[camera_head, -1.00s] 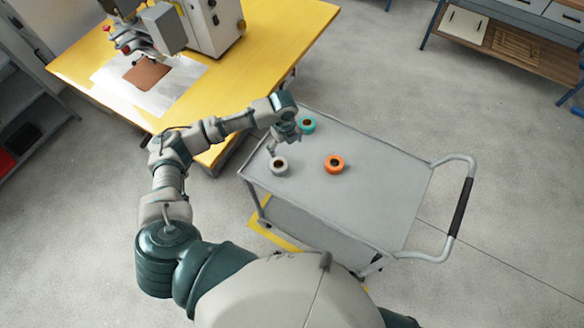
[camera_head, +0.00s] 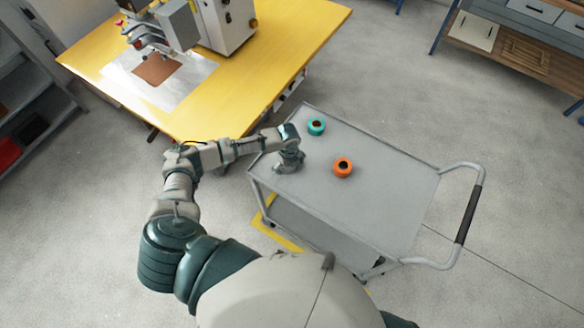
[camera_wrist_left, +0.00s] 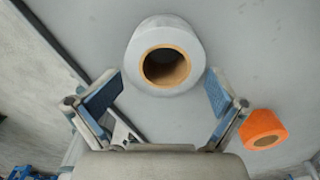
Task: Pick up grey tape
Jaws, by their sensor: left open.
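The grey tape (camera_wrist_left: 140,45) is a pale roll with a brown core and lies on the grey cart top. In the left wrist view it sits just beyond and between the fingertips of my left gripper (camera_wrist_left: 160,92). The blue-padded fingers are spread open and hold nothing. In the head view my left gripper (camera_head: 287,165) is over the cart's left end, and it hides the grey tape there. My right gripper is not in view.
An orange tape (camera_head: 342,167) and a teal tape (camera_head: 316,126) lie on the cart (camera_head: 385,210), which has a handle at right. A yellow table (camera_head: 200,122) with a machine (camera_head: 215,25) stands at upper left. The cart's right half is clear.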

